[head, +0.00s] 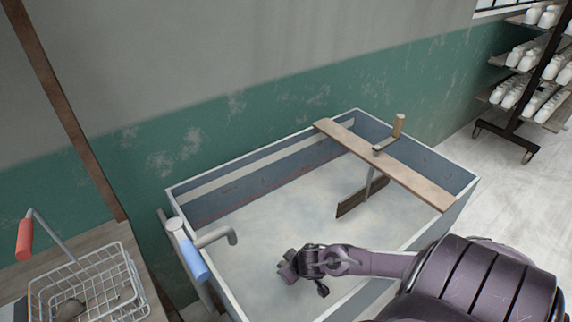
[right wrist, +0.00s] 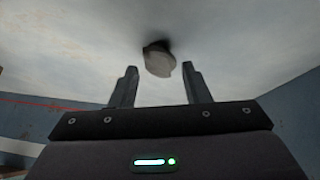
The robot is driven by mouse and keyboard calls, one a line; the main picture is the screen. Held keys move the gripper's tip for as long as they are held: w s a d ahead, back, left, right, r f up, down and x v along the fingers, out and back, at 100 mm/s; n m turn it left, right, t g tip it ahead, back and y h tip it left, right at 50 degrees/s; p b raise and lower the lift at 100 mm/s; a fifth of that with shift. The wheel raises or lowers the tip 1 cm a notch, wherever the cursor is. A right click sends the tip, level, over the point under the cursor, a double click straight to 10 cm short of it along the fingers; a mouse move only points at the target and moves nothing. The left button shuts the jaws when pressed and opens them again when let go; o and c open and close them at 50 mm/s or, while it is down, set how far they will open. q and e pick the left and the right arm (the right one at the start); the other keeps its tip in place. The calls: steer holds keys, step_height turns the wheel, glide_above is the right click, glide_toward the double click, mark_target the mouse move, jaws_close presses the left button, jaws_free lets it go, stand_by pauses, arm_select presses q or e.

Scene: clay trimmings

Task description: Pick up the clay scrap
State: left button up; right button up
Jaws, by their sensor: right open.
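The clay scrap (right wrist: 158,58) is a small grey-brown lump on the pale floor of the basin, seen in the right wrist view. It lies just beyond and between the fingertips of my right gripper (right wrist: 159,69), which is open with nothing held. In the head view my right gripper (head: 289,272) is low inside the basin (head: 247,186), and I cannot make out the scrap there. My left gripper is not in view.
A wooden board (head: 385,165) with a crank handle and a hanging paddle (head: 362,195) spans the basin's right part. A grey pipe with a blue grip (head: 194,262) stands at its left rim. A wire basket (head: 88,285) holding a greyish lump (head: 69,309) is at lower left.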

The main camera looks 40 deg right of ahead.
steer(key=shift+x, duration=1.15)
steer(key=shift+r, duration=0.1)
steer(key=c, duration=0.7)
steer(key=shift+o, duration=0.2)
